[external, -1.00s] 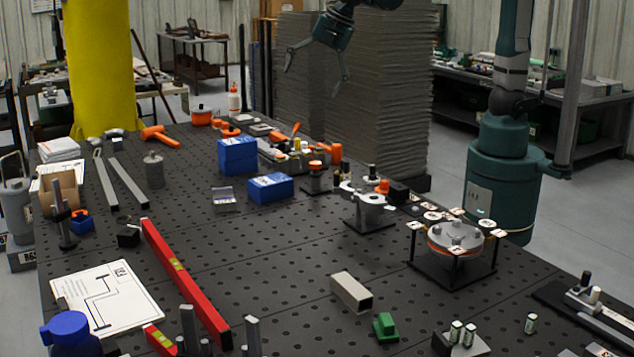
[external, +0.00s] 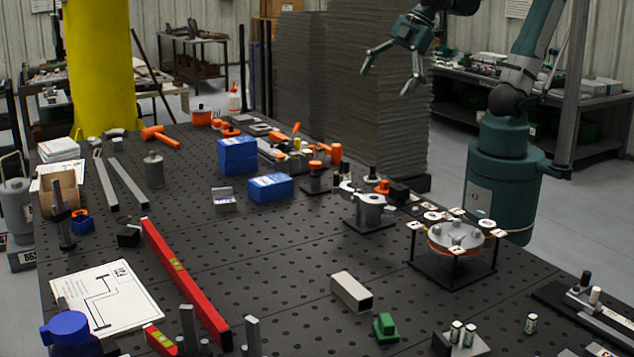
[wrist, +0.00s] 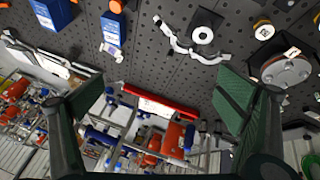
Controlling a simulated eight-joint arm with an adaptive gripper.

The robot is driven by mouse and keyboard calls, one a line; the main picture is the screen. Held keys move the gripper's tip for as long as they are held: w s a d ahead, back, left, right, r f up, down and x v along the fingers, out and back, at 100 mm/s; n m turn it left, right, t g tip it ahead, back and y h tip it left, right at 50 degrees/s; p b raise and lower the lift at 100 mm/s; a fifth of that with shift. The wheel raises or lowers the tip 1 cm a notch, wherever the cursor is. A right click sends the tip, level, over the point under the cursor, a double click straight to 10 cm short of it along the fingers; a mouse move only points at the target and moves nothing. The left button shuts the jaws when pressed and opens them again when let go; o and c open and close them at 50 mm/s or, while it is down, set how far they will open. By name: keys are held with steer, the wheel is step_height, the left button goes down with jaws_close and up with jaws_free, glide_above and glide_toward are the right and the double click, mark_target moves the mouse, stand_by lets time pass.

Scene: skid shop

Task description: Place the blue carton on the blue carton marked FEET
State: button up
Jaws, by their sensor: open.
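Two blue cartons stand on the dark perforated table. The farther, taller-looking blue carton (external: 237,157) is at the centre-left. The nearer, lower blue carton (external: 270,188) is just in front and to its right, apart from it. Both have pale print on top, but I cannot read which is marked FEET. In the wrist view, one blue carton (wrist: 112,32) is at the upper left and another (wrist: 52,12) is at the top-left edge. My gripper (external: 387,82) is open and empty, high above the table and away from both cartons; its fingers also frame the wrist view (wrist: 155,98).
A small grey box (external: 223,199) stands left of the nearer carton. Orange-topped parts and tools (external: 290,155) crowd the right of the farther carton. A grey cylindrical fixture (external: 369,212) and a round flanged fixture (external: 457,238) stand farther right.

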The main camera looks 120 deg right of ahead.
steer(key=s+a+f+m+t+y, duration=0.1)
steer(key=s+a+f+m, duration=0.2)
steer(key=s+a, duration=0.4)
steer(key=shift+s+a+f+m, duration=0.15)
steer(key=shift+s+f+m, duration=0.35)
steer(key=shift+s, duration=0.7)
step_height(320, 180, down, 10)
steer(key=b, duration=1)
